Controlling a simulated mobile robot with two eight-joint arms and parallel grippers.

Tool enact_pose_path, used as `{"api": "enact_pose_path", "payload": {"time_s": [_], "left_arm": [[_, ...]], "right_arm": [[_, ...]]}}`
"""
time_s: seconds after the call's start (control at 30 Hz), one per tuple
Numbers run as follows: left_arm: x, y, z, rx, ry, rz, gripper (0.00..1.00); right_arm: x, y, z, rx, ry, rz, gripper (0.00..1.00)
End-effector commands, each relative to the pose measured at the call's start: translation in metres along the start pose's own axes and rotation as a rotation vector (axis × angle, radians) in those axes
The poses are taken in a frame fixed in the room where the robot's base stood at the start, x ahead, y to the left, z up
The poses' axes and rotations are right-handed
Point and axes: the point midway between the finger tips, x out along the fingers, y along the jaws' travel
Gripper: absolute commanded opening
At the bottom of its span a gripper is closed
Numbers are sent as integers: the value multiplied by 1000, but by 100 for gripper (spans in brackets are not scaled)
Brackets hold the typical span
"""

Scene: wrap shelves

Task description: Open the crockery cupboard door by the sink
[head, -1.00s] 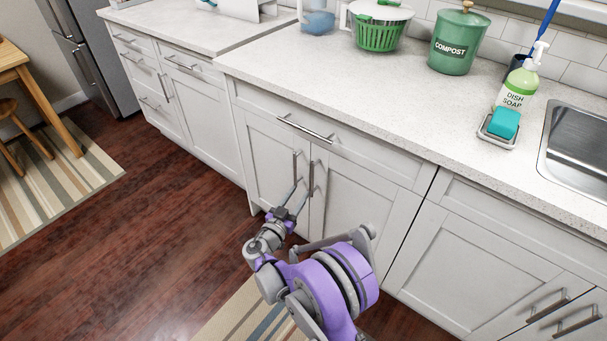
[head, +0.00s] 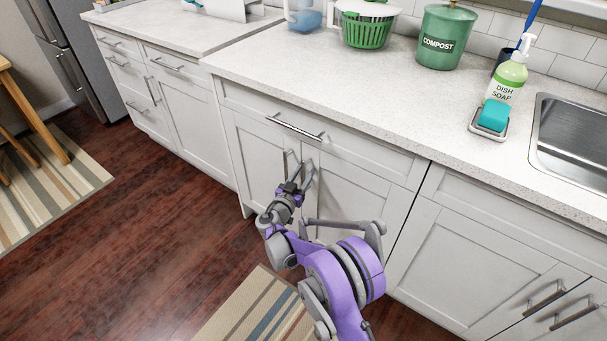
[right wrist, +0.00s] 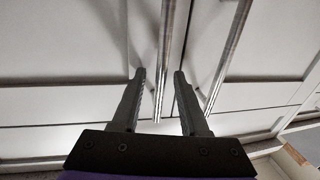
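A white two-door cupboard (head: 352,205) stands under the counter, left of the sink (head: 580,140). Both doors look shut, with upright metal bar handles beside their middle seam. My right gripper (head: 298,172) is at these handles in the head view, partly overlapping them. In the right wrist view the gripper (right wrist: 160,76) is open, its fingers apart. One bar handle (right wrist: 166,50) runs between the fingertips, with no clear contact. The other handle (right wrist: 228,58) lies right of the right finger. My left gripper is not in view.
A drawer with a bar handle (head: 297,127) is above the doors. More cabinets (head: 470,258) stand to the right. The counter holds a compost bin (head: 445,40), a dish soap bottle (head: 507,80) and a green colander (head: 365,30). A striped rug (head: 245,310) lies below; dark floor is clear at left.

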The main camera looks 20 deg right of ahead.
Motion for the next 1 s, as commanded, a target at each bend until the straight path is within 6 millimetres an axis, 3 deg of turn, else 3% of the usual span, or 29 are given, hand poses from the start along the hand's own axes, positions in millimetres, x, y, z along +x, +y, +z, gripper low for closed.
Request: {"api": "enact_pose_path", "payload": {"time_s": [0.03,0.23,1.0], "left_arm": [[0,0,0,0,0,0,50],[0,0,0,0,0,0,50],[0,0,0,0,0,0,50]], "right_arm": [[0,0,0,0,0,0,34],[0,0,0,0,0,0,0],[0,0,0,0,0,0,0]]}}
